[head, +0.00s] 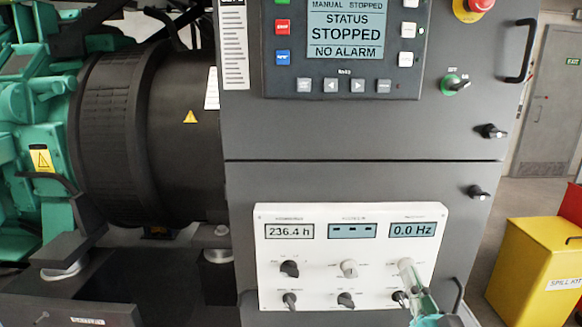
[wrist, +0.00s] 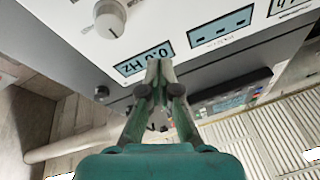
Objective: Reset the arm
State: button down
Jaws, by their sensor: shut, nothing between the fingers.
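My gripper (wrist: 158,68) is shut with its fingertips together and nothing between them. In the wrist view it stands in front of the white instrument panel (wrist: 82,30), its tips overlapping the edge of the 0.0 Hz display. A pale round knob (wrist: 110,18) is beside the tips, apart from them in the picture. In the head view my gripper (head: 407,272) shows at the lower right of the white panel (head: 322,249), partly hiding the right-hand knobs. Whether it touches the panel I cannot tell.
The grey cabinet (head: 360,180) carries a control screen (head: 346,30) reading STOPPED, NO ALARM. Door latches (head: 492,131), a handle (head: 527,50) and an emergency stop (head: 478,5) stick out. A yellow spill kit bin (head: 535,270) stands at right; a generator (head: 120,140) is at left.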

jog(key=s+a+f+g+h, duration=0.2)
jog(key=s+f+g, duration=0.2)
jog(key=s+f, duration=1.55)
jog(key=s+f+n+g, duration=0.1)
jog(key=s+f, duration=0.2)
jog(key=s, duration=0.8)
jog(key=s+a+f+n+g, duration=0.1)
jog(key=s+f+n, duration=0.1)
jog(key=s, duration=0.9)
jog(key=shift+s+a+f+g, duration=0.15)
jog(key=shift+f+g, duration=0.25)
jog(key=shift+f, duration=0.35)
